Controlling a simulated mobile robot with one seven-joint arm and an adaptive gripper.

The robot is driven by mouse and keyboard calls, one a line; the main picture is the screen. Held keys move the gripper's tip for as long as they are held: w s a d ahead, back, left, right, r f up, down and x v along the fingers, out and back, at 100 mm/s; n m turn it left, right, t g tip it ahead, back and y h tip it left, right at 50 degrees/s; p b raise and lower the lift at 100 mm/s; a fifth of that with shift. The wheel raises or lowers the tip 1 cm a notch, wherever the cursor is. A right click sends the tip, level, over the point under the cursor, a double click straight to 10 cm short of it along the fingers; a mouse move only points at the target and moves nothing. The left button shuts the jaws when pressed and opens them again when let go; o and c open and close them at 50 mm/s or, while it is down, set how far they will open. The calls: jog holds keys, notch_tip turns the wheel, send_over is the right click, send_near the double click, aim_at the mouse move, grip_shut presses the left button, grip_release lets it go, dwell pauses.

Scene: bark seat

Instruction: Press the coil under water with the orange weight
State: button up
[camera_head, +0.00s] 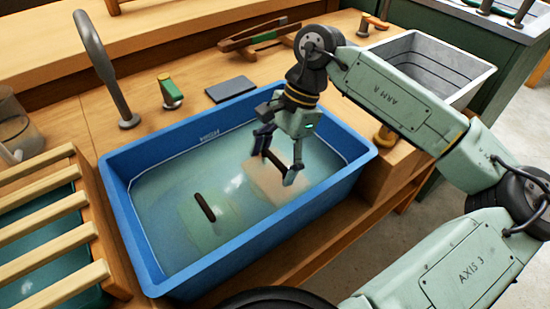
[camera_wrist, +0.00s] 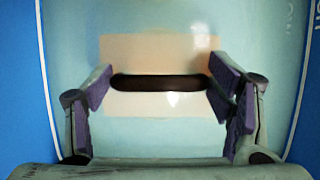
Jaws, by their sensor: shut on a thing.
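The pale orange weight (camera_head: 268,188) is a flat slab at the right side of the water-filled blue tub (camera_head: 240,237). In the wrist view the weight (camera_wrist: 160,52) has a dark bar handle across its middle. My gripper (camera_head: 277,157) is over the weight, and in the wrist view its purple finger pads (camera_wrist: 162,83) are at the two ends of the handle, shut on it. A greenish slab (camera_head: 188,222) with a dark bar handle lies under water to the left of the weight. I cannot make out a coil; it may be hidden under a slab.
A slatted wooden rack (camera_head: 50,203) stands left of the tub. Behind it are a grey faucet (camera_head: 105,70), a green-and-orange tool (camera_head: 170,91), a dark slab (camera_head: 230,88) and a wooden clamp-like tool (camera_head: 258,38). A grey basin (camera_head: 470,75) stands at right.

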jog(key=shift+f+b, duration=0.85)
jog(key=shift+f, duration=0.15)
jog(key=o, duration=1.8)
jog(key=shift+r, duration=0.1)
jog(key=shift+r+p, duration=4.7)
jog(key=shift+r, duration=3.75)
